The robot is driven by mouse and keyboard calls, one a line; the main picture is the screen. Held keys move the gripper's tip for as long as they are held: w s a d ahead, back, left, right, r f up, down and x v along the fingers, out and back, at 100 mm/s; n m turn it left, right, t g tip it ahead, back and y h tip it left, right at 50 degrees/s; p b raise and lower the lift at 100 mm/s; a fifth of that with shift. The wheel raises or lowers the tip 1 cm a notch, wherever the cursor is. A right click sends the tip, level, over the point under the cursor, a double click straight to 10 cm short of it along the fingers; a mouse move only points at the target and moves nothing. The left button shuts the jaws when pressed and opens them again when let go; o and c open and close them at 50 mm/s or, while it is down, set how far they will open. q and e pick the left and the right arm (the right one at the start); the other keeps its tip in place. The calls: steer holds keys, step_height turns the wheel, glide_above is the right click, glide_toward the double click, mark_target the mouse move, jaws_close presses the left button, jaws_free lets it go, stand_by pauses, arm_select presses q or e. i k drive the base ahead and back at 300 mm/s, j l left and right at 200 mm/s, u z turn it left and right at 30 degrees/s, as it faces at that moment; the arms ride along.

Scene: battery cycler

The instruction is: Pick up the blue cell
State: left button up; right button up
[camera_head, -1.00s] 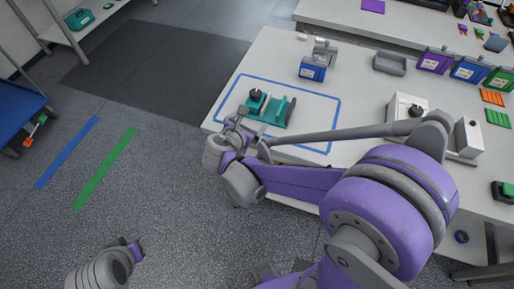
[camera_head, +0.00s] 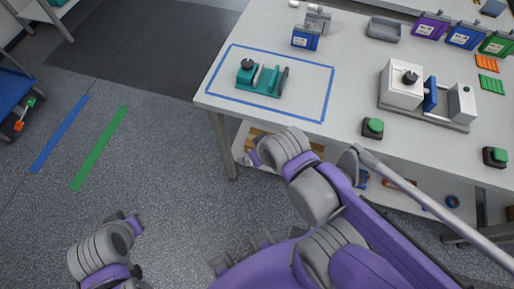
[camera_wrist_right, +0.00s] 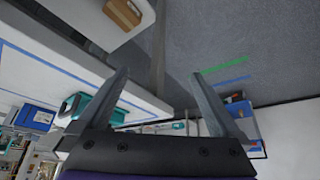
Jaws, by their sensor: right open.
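Two blue labelled cell-like boxes show in the head view: one (camera_head: 306,38) stands at the table's back beside a grey bracket, another (camera_head: 466,35) stands between a purple and a green one. A plain blue block (camera_head: 430,94) sits inside the white machine (camera_head: 403,84). I cannot tell which is the task's cell. My right gripper (camera_wrist_right: 160,75) is open and empty in the right wrist view, away from all of these; a blue labelled box (camera_wrist_right: 36,117) shows at that view's left. My left gripper (camera_head: 136,222) hangs over the floor at lower left, its jaws unclear.
A teal fixture (camera_head: 262,78) with a dark knob sits inside the blue tape outline (camera_head: 328,95). A grey tray (camera_head: 384,29) lies at the back. Green-topped buttons (camera_head: 374,127) stand near the front edge. A lower shelf holds several items.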

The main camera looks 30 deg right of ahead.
mark_target(307, 41)
steer(key=z, duration=1.55)
steer(key=i, duration=0.1)
steer(key=l+z, duration=0.05)
